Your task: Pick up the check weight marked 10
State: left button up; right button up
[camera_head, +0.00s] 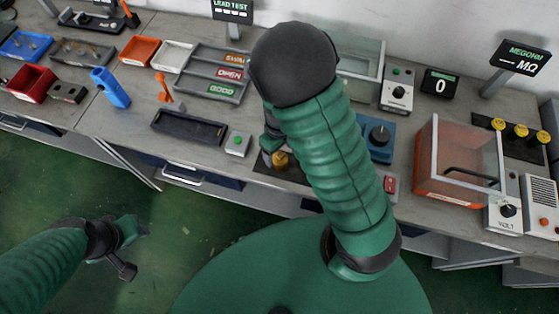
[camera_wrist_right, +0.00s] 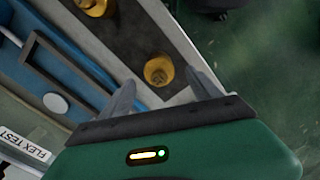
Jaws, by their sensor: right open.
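A brass check weight (camera_head: 280,159) stands on a dark mat at the bench's front, partly covered by my right arm. In the right wrist view a brass weight (camera_wrist_right: 158,71) lies between and just beyond the fingertips of my right gripper (camera_wrist_right: 161,80). The fingers are apart and hold nothing. A second brass weight (camera_wrist_right: 96,5) is cut by the top edge of that view. No marking is readable on either weight. In the head view my right gripper (camera_head: 268,138) is mostly hidden by its arm. My left gripper (camera_head: 130,245) hangs over the floor, away from the bench.
A blue device with a black knob (camera_head: 380,135) stands just right of my right arm. A green-button box (camera_head: 238,143) and a black tray (camera_head: 189,127) lie to the left. A clear-walled orange box (camera_head: 455,165) stands at the right.

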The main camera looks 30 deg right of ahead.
aim_at(280, 159)
jog(key=f, duration=0.5)
jog(key=shift+s+b, duration=0.2)
jog(key=shift+b, duration=0.1)
jog(key=shift+w+d+f, duration=0.1)
jog(key=shift+w+f, duration=0.05)
grip_shut()
